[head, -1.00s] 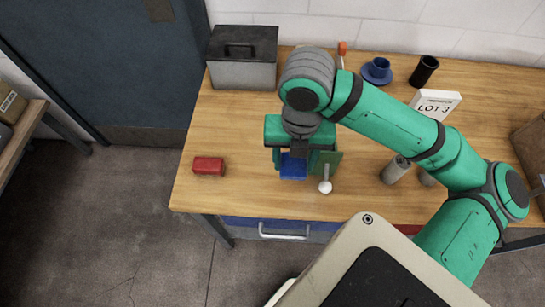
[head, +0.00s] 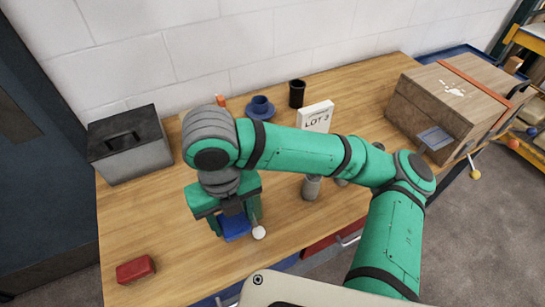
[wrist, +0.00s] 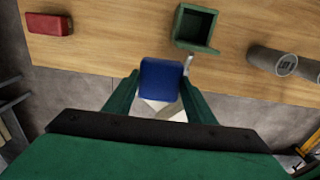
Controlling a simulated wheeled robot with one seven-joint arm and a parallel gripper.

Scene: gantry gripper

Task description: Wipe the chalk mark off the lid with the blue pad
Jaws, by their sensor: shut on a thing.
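The blue pad (head: 236,228) is held in my gripper (head: 232,222) above the front left part of the table. In the wrist view the pad (wrist: 160,80) sits between the two green fingers (wrist: 155,88), which are shut on it. The wooden chest (head: 425,112) stands at the table's right end, with its lid (head: 462,78) down. A white chalk mark (head: 453,88) shows on top of the lid. My gripper is well to the left of the chest, and the pad is apart from the lid.
A red block (head: 136,269) and a grey box (head: 130,145) are at the left. A blue cup (head: 261,106), black cup (head: 297,93) and LOT 3 sign (head: 317,116) stand behind my arm. A green open box (wrist: 195,28) is near the pad.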

